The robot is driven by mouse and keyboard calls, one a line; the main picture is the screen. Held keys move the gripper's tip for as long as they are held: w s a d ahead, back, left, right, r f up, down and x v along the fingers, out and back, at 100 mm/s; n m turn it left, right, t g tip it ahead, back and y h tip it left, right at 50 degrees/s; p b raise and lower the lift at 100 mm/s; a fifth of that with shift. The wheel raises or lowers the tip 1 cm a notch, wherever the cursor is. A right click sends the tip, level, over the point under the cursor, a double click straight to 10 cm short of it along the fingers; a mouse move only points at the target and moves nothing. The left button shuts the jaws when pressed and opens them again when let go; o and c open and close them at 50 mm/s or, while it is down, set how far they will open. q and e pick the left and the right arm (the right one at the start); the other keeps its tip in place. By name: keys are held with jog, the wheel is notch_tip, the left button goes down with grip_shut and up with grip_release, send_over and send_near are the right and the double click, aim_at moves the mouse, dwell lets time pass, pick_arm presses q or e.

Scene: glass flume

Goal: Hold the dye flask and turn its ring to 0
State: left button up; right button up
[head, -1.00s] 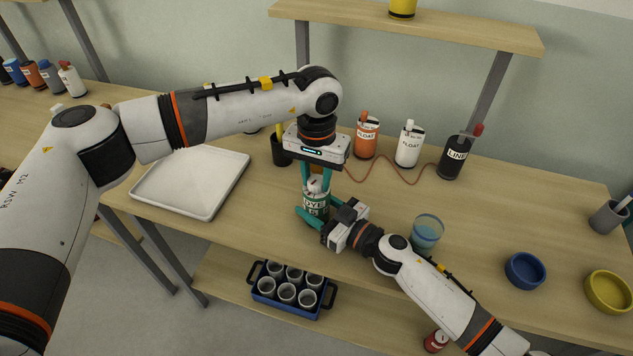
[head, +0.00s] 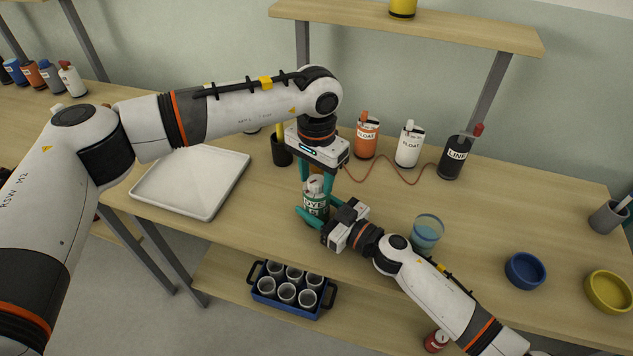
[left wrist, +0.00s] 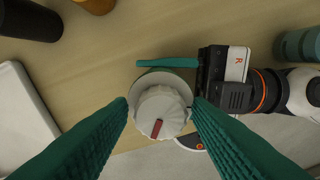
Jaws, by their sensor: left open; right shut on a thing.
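The dye flask (head: 316,205) is green with a white label and stands upright on the bench. Its white ring (left wrist: 160,112) on top carries a red mark pointing toward the bottom of the left wrist view. My right gripper (head: 315,219) is shut on the flask's body from the right, its teal fingers around it. My left gripper (head: 316,178) points down over the flask. Its open fingers (left wrist: 160,107) stand on either side of the ring, with small gaps visible. The ring's scale cannot be read.
A white tray (head: 160,206) lies left of the flask. A glass of blue liquid (head: 426,233) stands to the right. Behind are a dark pen cup (head: 281,151), an orange bottle (head: 367,137), a white bottle (head: 409,147) and a dark LINE bottle (head: 454,158).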

pick_arm(q)
jog(key=n, duration=1)
jog(key=c, duration=0.6)
